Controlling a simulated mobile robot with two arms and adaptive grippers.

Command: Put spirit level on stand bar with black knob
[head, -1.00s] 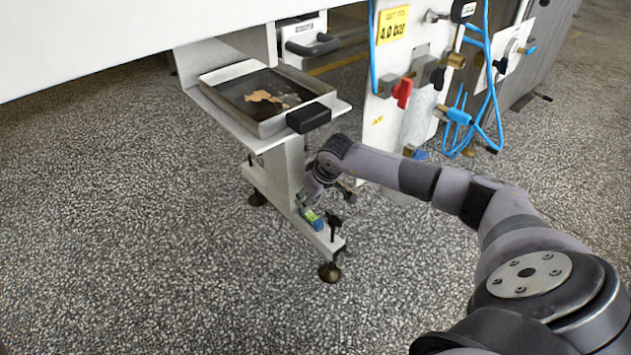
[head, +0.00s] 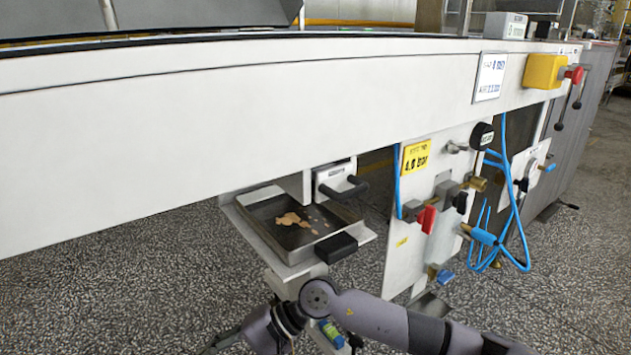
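The spirit level (head: 331,333), a small green and blue piece, shows at the bottom edge of the head view. It appears to lie on the white stand bar (head: 320,340) below the tray, beside the black knob (head: 356,342). The bar's lower part is cut off by the frame. My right arm reaches in from the lower right, bends in front of the stand and points down to the left. What looks like my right gripper (head: 222,343) is at the bottom edge, left of and apart from the level; its fingers are too cut off to read. My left gripper is not in view.
A metal drip tray (head: 258,232) with brown residue and a black handle (head: 336,248) sits above the stand. The long white machine side (head: 200,120) overhangs it. A valve panel (head: 425,190) with blue hoses stands right. The speckled floor at left is clear.

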